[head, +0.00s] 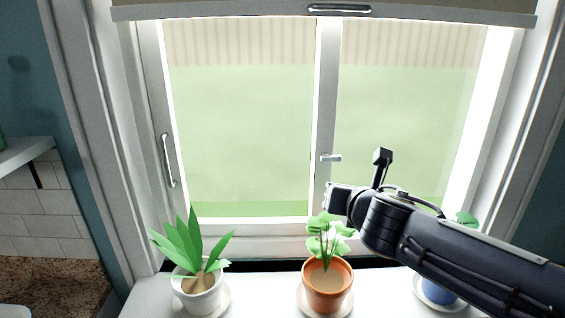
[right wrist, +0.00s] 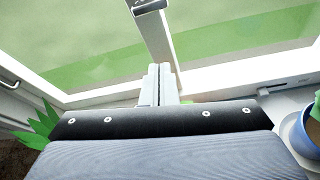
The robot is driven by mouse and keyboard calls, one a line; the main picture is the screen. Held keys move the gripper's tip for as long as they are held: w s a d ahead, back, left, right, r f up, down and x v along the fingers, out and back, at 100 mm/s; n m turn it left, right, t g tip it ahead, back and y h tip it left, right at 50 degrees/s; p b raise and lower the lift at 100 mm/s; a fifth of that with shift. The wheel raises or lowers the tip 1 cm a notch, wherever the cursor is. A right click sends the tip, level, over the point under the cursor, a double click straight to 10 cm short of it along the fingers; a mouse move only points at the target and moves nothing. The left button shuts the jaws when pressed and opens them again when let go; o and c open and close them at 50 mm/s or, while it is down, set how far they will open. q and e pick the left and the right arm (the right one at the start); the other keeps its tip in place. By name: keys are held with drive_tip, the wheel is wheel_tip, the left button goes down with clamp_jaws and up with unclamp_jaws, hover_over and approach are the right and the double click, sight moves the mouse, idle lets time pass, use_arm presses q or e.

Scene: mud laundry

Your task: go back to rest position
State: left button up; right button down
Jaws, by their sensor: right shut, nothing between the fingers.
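My right arm reaches in from the right in the head view, across the front of the window (head: 240,140). My right gripper (head: 337,200) is at the centre frame post of the window, just above the plant in the orange pot (head: 328,290). In the right wrist view its two fingers (right wrist: 160,84) are together with nothing between them. They point toward the post and the glass. Whether they touch the frame cannot be told. My left gripper is not in view.
A white pot (head: 201,295) with a leafy plant and a blue pot (head: 438,291), partly behind my arm, stand on the sill. A window latch (head: 331,157) is just above my gripper. A blind (head: 420,12) hangs at the top. A shelf (head: 22,155) is at left.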

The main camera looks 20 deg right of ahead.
drive_tip(key=s+d+f+m+g, duration=0.3)
drive_tip(key=s+f+m+g, duration=0.2)
drive_tip(key=s+f+m, duration=1.05)
drive_tip(key=s+a+f+m+g+y, duration=0.2)
drive_tip(key=s+a+m+y, duration=0.4)
drive_tip(key=m, duration=1.2)
drive_tip(key=s+a+g, duration=0.1)
drive_tip(key=s+a, duration=0.2)
drive_tip(key=shift+s+f, duration=0.3)
drive_tip(key=shift+s, duration=0.1)
drive_tip(key=c, duration=2.1)
unclamp_jaws()
drive_tip(key=shift+a, duration=0.1)
